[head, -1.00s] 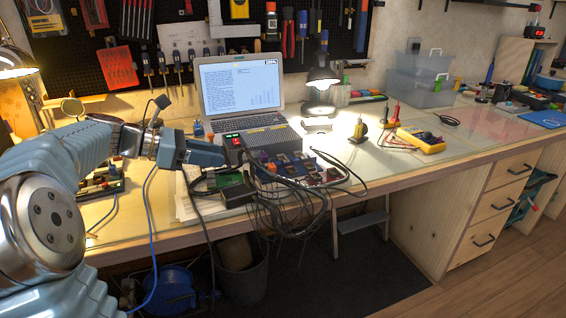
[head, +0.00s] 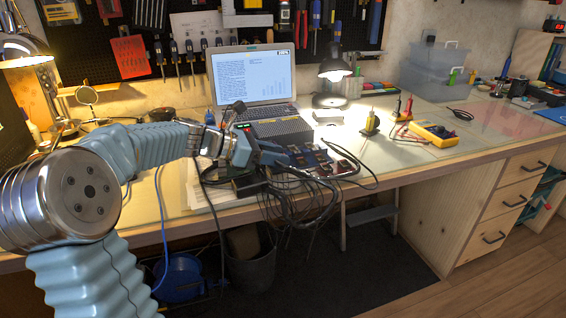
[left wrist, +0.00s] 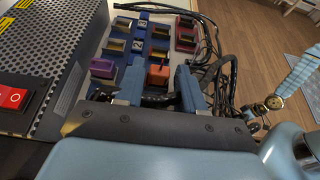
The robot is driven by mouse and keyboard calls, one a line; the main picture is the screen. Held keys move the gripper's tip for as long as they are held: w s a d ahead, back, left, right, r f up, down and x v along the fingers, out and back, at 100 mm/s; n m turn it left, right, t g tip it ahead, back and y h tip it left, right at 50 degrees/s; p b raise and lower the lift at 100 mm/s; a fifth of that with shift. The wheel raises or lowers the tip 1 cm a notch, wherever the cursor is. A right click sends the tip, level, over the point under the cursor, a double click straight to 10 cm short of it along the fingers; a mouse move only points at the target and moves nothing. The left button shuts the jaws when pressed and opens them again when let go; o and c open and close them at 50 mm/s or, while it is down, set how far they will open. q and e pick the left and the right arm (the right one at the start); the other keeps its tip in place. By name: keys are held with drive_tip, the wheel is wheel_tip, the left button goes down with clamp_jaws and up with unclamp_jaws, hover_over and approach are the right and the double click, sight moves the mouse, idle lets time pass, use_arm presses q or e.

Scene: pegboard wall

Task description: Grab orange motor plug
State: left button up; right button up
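The orange motor plug (left wrist: 158,75) is a small orange block on the blue socket board (left wrist: 143,62) in the left wrist view. My left gripper (left wrist: 159,82) is open, with one blue finger on each side of the plug. I cannot tell whether the fingers touch it. In the head view my left gripper (head: 277,157) is over the left part of the board (head: 318,161) and hides the plug there.
A purple plug (left wrist: 103,68) sits just left of the left finger. Black cables (left wrist: 225,70) bunch to the right of the board. A perforated metal box (left wrist: 55,50) with a red switch (left wrist: 13,97) stands left. A laptop (head: 252,85) is behind.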

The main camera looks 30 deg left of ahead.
use_arm(q)
clamp_jaws()
drive_tip(key=shift+r, duration=0.1)
